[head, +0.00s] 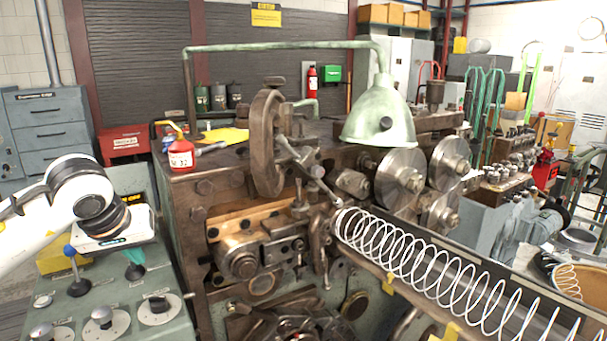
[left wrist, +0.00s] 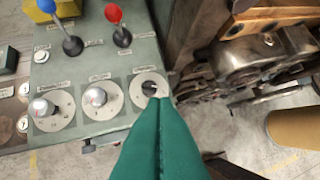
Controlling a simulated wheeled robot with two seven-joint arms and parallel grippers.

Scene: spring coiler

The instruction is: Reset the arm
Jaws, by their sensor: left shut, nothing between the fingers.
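My left arm (head: 75,188) reaches in from the left over the green control panel (head: 100,285). My left gripper (head: 134,257) has teal fingers pressed together, with nothing between them. In the left wrist view the fingers (left wrist: 158,100) overlap the lower edge of the rightmost dial (left wrist: 150,87); I cannot tell whether they touch it. That dial also shows in the head view (head: 158,308). A blue-knobbed lever (left wrist: 65,32) and a red-knobbed lever (left wrist: 120,27) stand behind the dials. In the head view the red knob is hidden by my gripper. My right gripper is not in view.
The spring coiler (head: 225,195) stands right of the panel, close to my left gripper. A long wire coil (head: 430,255) runs to the lower right. A red oil can (head: 181,155) stands on the machine. Two more dials (left wrist: 97,97) sit left of the rightmost one.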

